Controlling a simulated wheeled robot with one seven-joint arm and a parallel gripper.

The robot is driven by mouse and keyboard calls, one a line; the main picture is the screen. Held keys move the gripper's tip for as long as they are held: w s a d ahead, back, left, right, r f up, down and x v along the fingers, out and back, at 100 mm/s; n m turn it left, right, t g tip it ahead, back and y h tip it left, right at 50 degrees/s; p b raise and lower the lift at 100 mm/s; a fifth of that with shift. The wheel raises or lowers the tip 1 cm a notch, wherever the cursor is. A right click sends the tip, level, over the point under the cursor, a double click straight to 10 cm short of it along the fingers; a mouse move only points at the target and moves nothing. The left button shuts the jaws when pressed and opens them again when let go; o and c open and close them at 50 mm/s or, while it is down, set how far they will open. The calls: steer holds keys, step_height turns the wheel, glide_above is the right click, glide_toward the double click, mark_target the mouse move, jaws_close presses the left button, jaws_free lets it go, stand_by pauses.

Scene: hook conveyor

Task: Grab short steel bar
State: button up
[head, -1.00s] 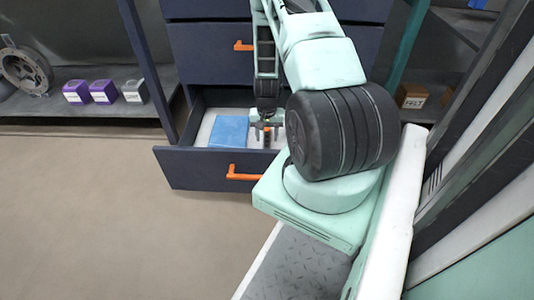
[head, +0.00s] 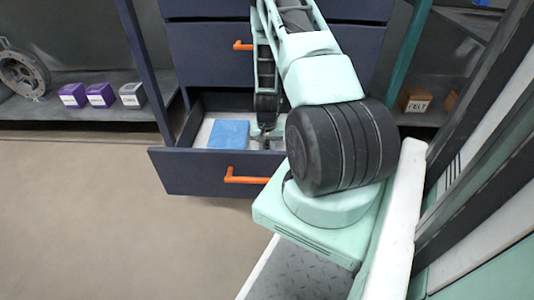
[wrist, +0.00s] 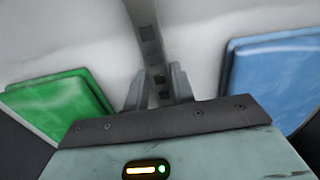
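A grey steel bar with dark square marks (wrist: 149,45) shows in the wrist view. It runs from the top edge down between my gripper's fingers, and its near end is hidden by my gripper. My gripper (wrist: 157,78) has its two fingers apart, one on each side of the bar; I cannot see whether they touch it. In the head view my gripper (head: 265,143) is low inside the open drawer (head: 208,172), largely hidden by my own arm. The bar cannot be made out there.
A blue block (head: 229,134) lies in the drawer, left of my gripper; it also shows in the wrist view (wrist: 275,75). A green block (wrist: 62,103) lies on the other side. Purple boxes (head: 72,95) stand on the left shelf. The floor at left is clear.

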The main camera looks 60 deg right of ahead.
jaws_close()
steer(key=shift+r, duration=0.1)
